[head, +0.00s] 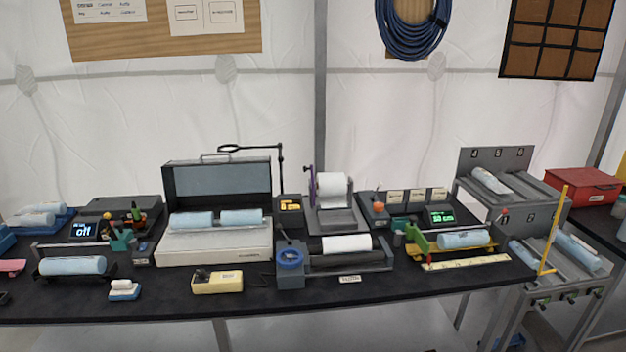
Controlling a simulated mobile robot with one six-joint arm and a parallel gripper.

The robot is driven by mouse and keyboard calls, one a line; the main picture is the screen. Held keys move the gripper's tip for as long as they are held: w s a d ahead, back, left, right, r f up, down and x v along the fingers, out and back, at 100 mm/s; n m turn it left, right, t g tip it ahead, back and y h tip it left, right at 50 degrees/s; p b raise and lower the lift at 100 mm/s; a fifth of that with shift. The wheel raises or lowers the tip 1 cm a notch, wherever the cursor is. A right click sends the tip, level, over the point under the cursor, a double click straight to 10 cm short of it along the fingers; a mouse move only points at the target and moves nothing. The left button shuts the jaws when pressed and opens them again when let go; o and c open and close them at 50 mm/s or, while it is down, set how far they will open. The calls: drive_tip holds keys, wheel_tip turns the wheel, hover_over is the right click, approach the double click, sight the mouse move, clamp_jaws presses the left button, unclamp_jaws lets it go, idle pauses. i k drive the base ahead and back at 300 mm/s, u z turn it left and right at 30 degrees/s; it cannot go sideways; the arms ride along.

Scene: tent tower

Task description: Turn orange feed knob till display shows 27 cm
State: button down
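An orange knob (378,208) sits on the left end of a dark unit (402,211) on the bench, right of centre. A small green-lit display (441,216) is at the right of this unit. It shows a number followed by "cm"; the digits are too small to read surely, perhaps 50 or 30. A second small display (289,206) with amber markings is on a dark box to the left of the knob. My gripper is not in view.
A black bench (190,296) runs across the view. Close to the knob are a white roll on a stand (331,187), a roller device with a blue ring (290,259) and a green-handled tool (418,240). A grey rack (512,190) stands right. The front bench edge is partly clear.

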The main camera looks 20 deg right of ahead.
sight(378, 206)
drive_tip(key=z, duration=0.3)
drive_tip(key=i, duration=1.1)
drive_tip(key=z, duration=0.1)
